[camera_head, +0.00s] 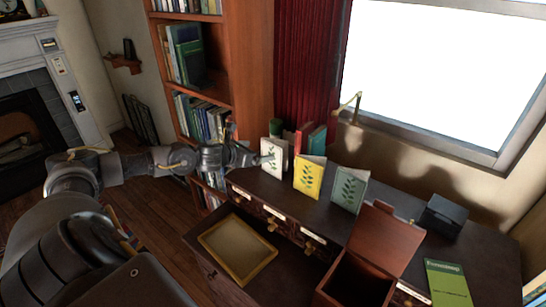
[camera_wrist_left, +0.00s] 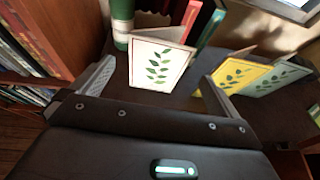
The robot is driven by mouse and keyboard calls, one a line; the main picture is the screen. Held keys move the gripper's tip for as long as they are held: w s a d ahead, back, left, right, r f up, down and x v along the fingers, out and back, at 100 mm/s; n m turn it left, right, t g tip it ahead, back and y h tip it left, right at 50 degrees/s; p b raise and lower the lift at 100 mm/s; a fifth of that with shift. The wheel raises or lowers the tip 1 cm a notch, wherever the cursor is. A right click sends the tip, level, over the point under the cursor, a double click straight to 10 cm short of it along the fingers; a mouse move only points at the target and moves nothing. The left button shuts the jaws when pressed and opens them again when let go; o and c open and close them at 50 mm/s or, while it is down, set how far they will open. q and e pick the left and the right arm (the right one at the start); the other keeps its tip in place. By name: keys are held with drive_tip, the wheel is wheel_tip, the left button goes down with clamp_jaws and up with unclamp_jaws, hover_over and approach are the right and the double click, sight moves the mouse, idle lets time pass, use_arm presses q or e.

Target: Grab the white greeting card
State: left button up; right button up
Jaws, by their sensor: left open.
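The white greeting card (camera_head: 272,157) stands upright and part folded on the dark desk, with a green leaf sprig on its front. In the left wrist view the white card (camera_wrist_left: 158,65) is between the two open fingers, a little beyond them. My left gripper (camera_head: 262,160) is open and close to the card, reaching in from the left; it also shows in the left wrist view (camera_wrist_left: 155,85). I cannot tell whether a finger touches the card. My right gripper is not in view.
A yellow card (camera_head: 309,176) and a grey-green card (camera_head: 349,189) stand to the right. Books (camera_head: 317,140) and a green cylinder (camera_wrist_left: 122,20) are behind. An open wooden box (camera_head: 357,280), a black box (camera_head: 443,216) and a bookcase (camera_head: 252,70) are nearby.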

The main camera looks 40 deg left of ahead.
sight(271, 148)
use_arm(q)
drive_tip(key=x, duration=0.3)
drive_tip(key=shift+w+f+p, duration=0.2)
drive_tip(key=shift+w+p, duration=0.1)
drive_tip(key=shift+p, duration=0.1)
drive_tip(key=shift+w+r, duration=0.1)
drive_tip(key=shift+w, duration=0.1)
drive_tip(key=p+x, duration=0.2)
drive_tip(key=x, duration=0.2)
drive_tip(key=shift+w+p, duration=0.15)
drive_tip(key=shift+p, duration=0.2)
drive_tip(key=shift+w+d, duration=0.1)
drive_tip(key=shift+w, duration=0.15)
drive_tip(key=c, duration=0.8)
drive_tip(key=shift+c, duration=0.2)
